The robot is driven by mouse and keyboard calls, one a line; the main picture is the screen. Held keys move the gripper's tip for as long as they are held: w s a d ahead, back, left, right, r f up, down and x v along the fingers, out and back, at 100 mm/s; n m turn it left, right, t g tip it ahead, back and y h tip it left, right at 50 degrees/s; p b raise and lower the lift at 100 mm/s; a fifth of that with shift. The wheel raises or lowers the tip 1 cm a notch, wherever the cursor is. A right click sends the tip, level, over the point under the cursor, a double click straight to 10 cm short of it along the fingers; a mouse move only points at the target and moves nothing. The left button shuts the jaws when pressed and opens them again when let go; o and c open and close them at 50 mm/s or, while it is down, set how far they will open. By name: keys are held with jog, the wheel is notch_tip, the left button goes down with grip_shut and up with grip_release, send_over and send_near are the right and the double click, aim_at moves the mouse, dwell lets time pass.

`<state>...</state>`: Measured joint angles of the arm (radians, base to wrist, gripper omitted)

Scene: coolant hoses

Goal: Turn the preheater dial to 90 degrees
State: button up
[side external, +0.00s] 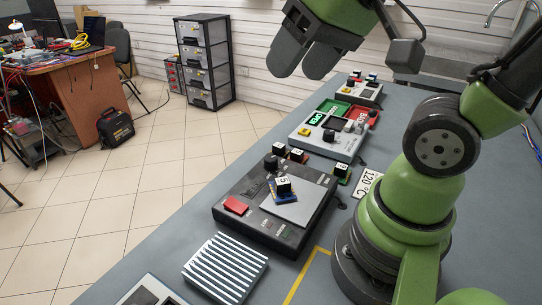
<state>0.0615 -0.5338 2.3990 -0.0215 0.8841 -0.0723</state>
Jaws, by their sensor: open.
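A dark box with a pale grey top plate (296,207) stands on the bench and looks like the preheater. A round black knob (271,162) at its back left corner looks like its dial. The angle it points to is too small to read. A red rocker switch (235,205) and small lights are at the front. A blue board with a black block marked 5 (283,186) sits on the plate. My gripper (302,62) is open and empty, high above the far part of the bench, well away from the knob.
Small boards with numbered blocks (342,171) stand close behind the box. A card reading 120 °C (367,183) lies to the right. A ribbed metal block (225,267) is in front. A light grey device (330,135) and green and red trays (334,107) are farther back.

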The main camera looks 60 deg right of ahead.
jog(key=w+d+f+g+h, duration=0.1)
jog(key=w+d+f+g, duration=0.2)
jog(key=w+d+f, duration=0.5)
jog(key=n+g, duration=0.2)
jog(key=g, duration=0.1)
send_near(271, 157)
jog(key=f, duration=0.9)
jog(key=shift+a+f, duration=0.2)
jog(key=shift+f, duration=0.15)
jog(key=c, duration=0.9)
